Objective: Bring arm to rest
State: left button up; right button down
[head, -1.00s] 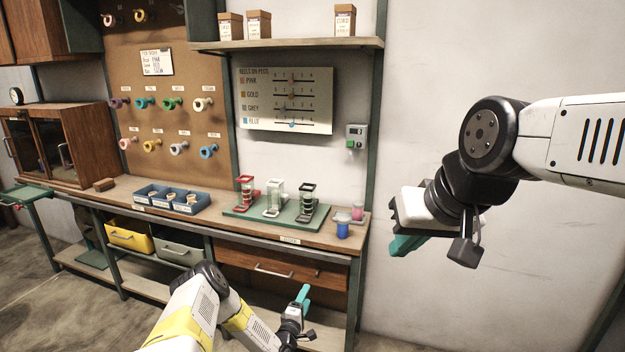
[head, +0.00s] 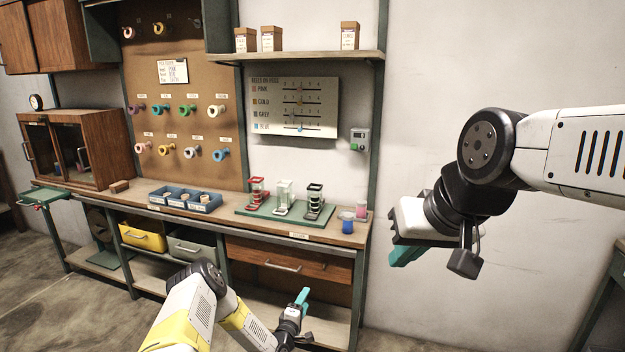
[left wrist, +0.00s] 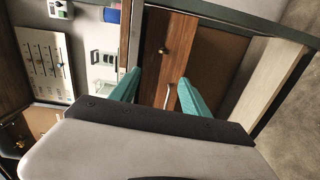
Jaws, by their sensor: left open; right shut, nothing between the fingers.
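My left gripper (head: 303,298) hangs low in front of the bench's right part, below the drawer, in the head view. In the left wrist view its two teal fingers (left wrist: 156,88) stand apart with nothing between them. The drawer front and its handle show beyond them. My right gripper (head: 404,254) is raised at the right of the head view, in front of the bare wall. Its teal fingers point down and left, together and empty. It touches nothing.
The workbench (head: 335,236) carries a green tray (head: 258,210) with several small stands, a blue bin (head: 206,206) and a blue cup (head: 347,223). A pegboard (head: 188,62) holds tape rolls. A shelf (head: 300,56) holds boxes. Wall space at the right is clear.

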pick_arm(q)
jog(key=w+a+r+m+g, duration=0.1)
jog(key=a+r+m+g, duration=0.15)
jog(key=r, duration=0.65)
jog(key=w+a+r+m+g+y, duration=0.1)
jog(key=w+r+m, duration=0.15)
jog(key=r, duration=0.65)
jog(key=w+a+r+m+g, duration=0.15)
jog(key=r+m, duration=0.25)
jog(key=r, duration=0.5)
jog(key=s+a+r+m+g+y, duration=0.1)
jog(key=s+a+r+y, duration=0.15)
jog(key=s+r, duration=0.7)
jog(key=s+a+r+m+g+y, duration=0.1)
jog(key=s+a+r, duration=0.1)
jog(key=s+r, duration=0.55)
jog(key=s+a+r+m+g, duration=0.15)
jog(key=s+r, duration=0.35)
jog(key=s, duration=0.5)
jog(key=s+m+g, duration=0.1)
jog(key=s+g, duration=0.1)
jog(key=s, duration=1.7)
jog(key=shift+s+r+h, duration=0.15)
jog(key=shift+r+h, duration=0.05)
jog(key=shift+h, duration=0.15)
jog(key=shift+a+m, duration=0.1)
jog(key=shift+m, duration=0.15)
